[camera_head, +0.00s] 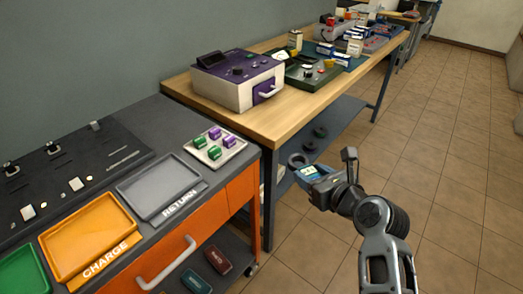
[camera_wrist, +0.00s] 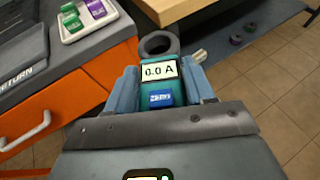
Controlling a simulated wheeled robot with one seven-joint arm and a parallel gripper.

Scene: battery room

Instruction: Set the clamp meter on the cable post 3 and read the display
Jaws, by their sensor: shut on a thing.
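The clamp meter (camera_wrist: 150,88) is a teal body with a dark grey ring jaw (camera_wrist: 159,43) at its far end. Its display reads 0.0 A in the wrist view. My gripper (camera_wrist: 162,84) is shut on the body, with blue-grey fingers on both sides. In the head view, my gripper (camera_head: 324,186) holds the clamp meter (camera_head: 309,172) in the air in front of the wooden bench, above the floor. The ring jaw encircles nothing that I can make out. I cannot identify cable post 3 in either view.
The wooden bench (camera_head: 285,116) carries a purple-and-white device (camera_head: 238,90), a green board (camera_head: 300,76) and several small boxes. A grey-topped orange cart (camera_head: 222,222) at left holds the RETURN tray (camera_head: 141,212), the CHARGE tray (camera_head: 58,225) and purple and green blocks. Floor at right is clear.

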